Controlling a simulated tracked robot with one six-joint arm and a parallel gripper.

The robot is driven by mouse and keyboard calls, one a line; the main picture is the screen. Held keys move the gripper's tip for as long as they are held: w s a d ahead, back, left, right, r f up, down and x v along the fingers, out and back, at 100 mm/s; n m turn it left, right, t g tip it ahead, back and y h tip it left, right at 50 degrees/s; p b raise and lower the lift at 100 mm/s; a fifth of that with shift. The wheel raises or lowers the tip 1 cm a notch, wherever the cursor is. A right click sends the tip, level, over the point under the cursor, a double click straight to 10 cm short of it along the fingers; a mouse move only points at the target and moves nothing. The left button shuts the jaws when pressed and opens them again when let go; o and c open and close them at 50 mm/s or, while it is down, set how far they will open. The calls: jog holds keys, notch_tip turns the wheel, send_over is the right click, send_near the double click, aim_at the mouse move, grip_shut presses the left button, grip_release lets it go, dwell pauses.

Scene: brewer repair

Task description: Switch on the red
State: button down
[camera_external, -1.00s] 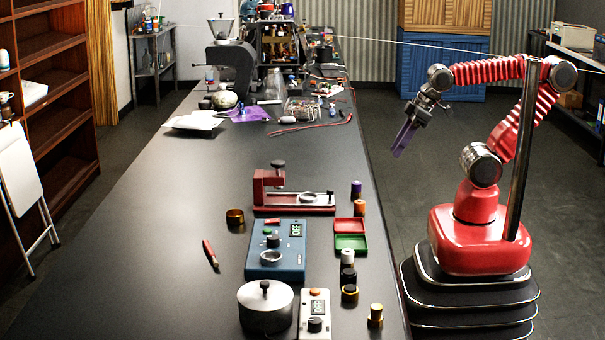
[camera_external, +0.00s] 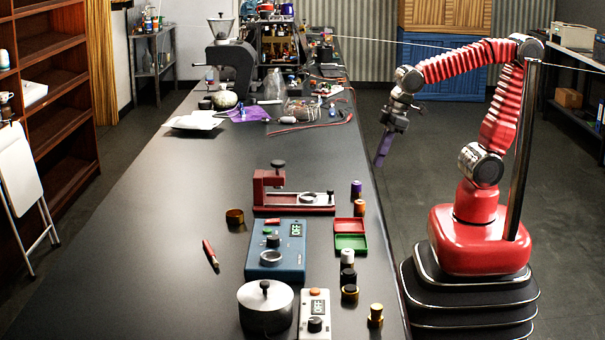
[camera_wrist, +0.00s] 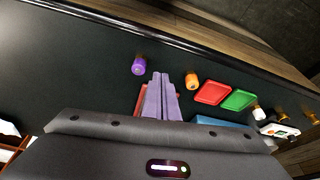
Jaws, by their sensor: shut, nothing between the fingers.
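A blue box (camera_external: 290,270) stands on the bench with a red rocker switch (camera_external: 272,222), black knobs and a small display (camera_external: 296,230) that appears to read OFF. A white box (camera_external: 305,326) in front has an orange button (camera_external: 315,292) and a display that also appears to read OFF. A red clamp-like stand (camera_external: 263,188) is behind the blue box. My gripper (camera_external: 379,162), with purple fingers, is shut and empty, raised near the bench's right edge. In the wrist view its fingers (camera_wrist: 161,78) partly hide a red thing, and the blue box (camera_wrist: 218,121) is mostly hidden.
Red (camera_external: 350,225) and green (camera_external: 351,243) trays lie right of the blue box, near purple (camera_external: 356,188) and orange (camera_external: 359,208) cylinders. Several small knobs and a lidded pot (camera_external: 265,308) are nearer. A red pen (camera_external: 211,254) lies left; the left bench surface is clear.

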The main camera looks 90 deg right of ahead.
jog(key=w+a+r, duration=0.1)
jog(key=w+a, duration=0.7)
jog(key=w, duration=0.2)
notch_tip(320, 180, up, 7)
jog(key=m, duration=0.1)
send_over(277, 220)
jog(key=s, duration=0.2)
jog(key=shift+s+f+m+g+h, duration=0.3)
jog(key=shift+s+m+g, duration=0.1)
jog(key=shift+m+g, duration=0.1)
jog(key=x, duration=1.2)
jog(key=shift+s+f, duration=0.3)
jog(key=shift+s, duration=0.05)
jog(key=shift+f, duration=0.65)
